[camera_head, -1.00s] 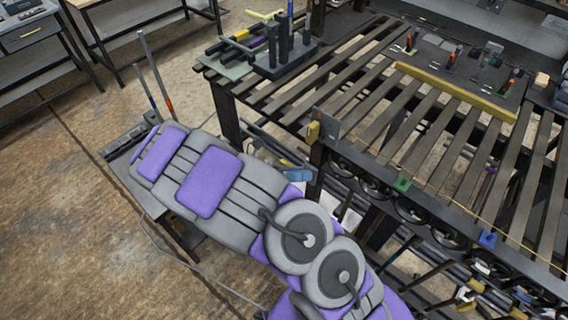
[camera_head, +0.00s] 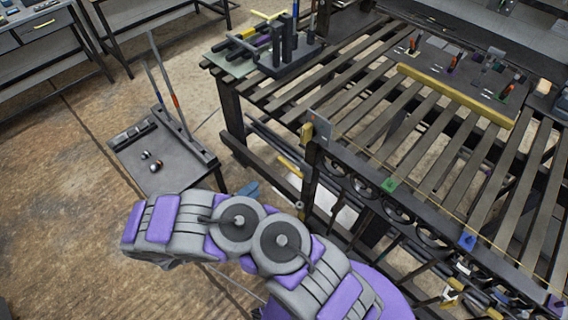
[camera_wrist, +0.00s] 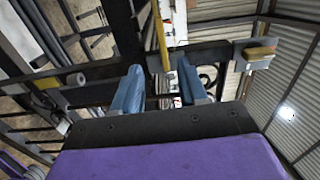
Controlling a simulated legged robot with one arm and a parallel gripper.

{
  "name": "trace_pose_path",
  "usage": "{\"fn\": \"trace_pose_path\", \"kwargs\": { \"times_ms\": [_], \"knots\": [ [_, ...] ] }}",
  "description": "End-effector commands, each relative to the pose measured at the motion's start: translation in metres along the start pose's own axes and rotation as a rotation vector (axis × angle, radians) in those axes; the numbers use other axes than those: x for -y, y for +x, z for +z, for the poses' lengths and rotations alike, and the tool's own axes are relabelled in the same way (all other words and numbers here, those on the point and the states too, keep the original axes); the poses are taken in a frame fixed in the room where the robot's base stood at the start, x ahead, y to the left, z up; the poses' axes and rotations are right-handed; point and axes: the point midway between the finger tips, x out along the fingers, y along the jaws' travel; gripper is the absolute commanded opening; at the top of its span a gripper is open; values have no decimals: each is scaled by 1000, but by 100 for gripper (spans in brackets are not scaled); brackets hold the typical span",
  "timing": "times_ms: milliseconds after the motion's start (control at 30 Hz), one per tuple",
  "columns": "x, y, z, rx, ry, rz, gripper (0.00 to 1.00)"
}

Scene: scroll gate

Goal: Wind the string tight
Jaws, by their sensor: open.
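A thin yellowish string (camera_head: 430,213) runs along the near edge of a slatted table (camera_head: 330,92) in the head view. It passes a green clip (camera_head: 389,186) and a blue clip (camera_head: 467,240). A yellow block (camera_head: 307,133) on a grey plate sits at the table's near corner; a similar yellow piece (camera_wrist: 260,52) shows at the upper right in the wrist view. My gripper (camera_wrist: 158,86) is open, its two blue fingers apart. In the head view my arm hides most of it; a bit of blue shows left of the table leg. I cannot make out the string in the wrist view.
A small dark side table (camera_head: 160,158) with small round items and two upright rods stands left. A yellow bar (camera_head: 455,95) lies across the slats. Tools stand at the table's far left corner. Dark beams (camera_wrist: 90,78) lie beyond my fingers. Open floor is at left.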

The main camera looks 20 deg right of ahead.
Motion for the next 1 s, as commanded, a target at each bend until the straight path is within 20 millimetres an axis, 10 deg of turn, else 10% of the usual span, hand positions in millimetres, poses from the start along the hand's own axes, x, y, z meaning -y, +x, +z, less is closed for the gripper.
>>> {"fn": "trace_pose_path", "kwargs": {
  "times_ms": [600, 1000],
  "knots": [
    [-1, 121, -2, -5, 3, 1, 43],
    [0, 155, -1, -2, 3, 1, 43]
  ]
}}
